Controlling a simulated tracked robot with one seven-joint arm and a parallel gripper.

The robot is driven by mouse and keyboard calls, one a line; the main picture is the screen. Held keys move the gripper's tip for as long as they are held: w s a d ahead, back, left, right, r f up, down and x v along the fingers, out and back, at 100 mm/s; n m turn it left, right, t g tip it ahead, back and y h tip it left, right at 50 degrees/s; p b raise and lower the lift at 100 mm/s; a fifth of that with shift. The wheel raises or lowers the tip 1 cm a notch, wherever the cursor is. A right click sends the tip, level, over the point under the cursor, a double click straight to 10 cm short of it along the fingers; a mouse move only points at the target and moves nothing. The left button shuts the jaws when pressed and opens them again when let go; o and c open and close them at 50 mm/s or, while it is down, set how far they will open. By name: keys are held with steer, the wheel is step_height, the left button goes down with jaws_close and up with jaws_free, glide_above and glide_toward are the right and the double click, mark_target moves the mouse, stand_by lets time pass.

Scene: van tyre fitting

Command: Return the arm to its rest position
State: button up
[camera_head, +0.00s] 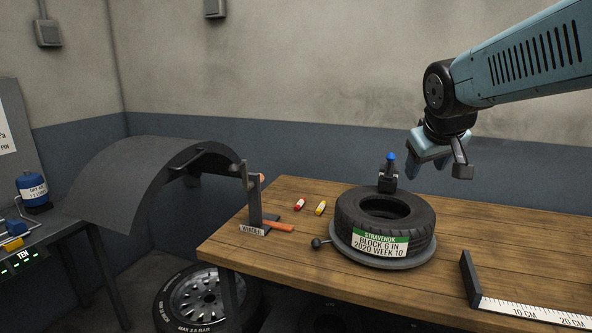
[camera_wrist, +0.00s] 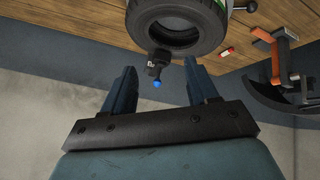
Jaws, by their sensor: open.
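My gripper (camera_head: 438,160) hangs from the end of my raised arm, above the back of the wooden table (camera_head: 310,196) and to the right of the tyre. In the wrist view the two fingers of my gripper (camera_wrist: 158,88) stand wide apart with nothing between them. The black tyre (camera_head: 385,217) lies flat on a grey round plate (camera_head: 372,259) on the table. Its label reads "BLOCK G IN 2020 WEEK 10". The tyre also shows at the top of the wrist view (camera_wrist: 178,20), beyond the fingers.
A black post with a blue knob (camera_head: 390,170) stands behind the tyre. A red and a yellow marker-like piece (camera_head: 321,208) lie left of it. A dark stand (camera_head: 254,200) holds the left corner. A ruler (camera_head: 530,311) lies front right.

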steer(key=s+a+f+m+g+y, duration=0.1)
steer(key=s+f, duration=0.1)
steer(key=s, duration=0.5)
steer(key=s+a+f+m+y, duration=0.1)
steer(key=s+a+f, duration=0.1)
steer(key=s, duration=0.5)
steer(key=shift+s+f+g, duration=0.35)
steer(key=shift+f+g, duration=0.05)
steer(key=shift+f, duration=0.45)
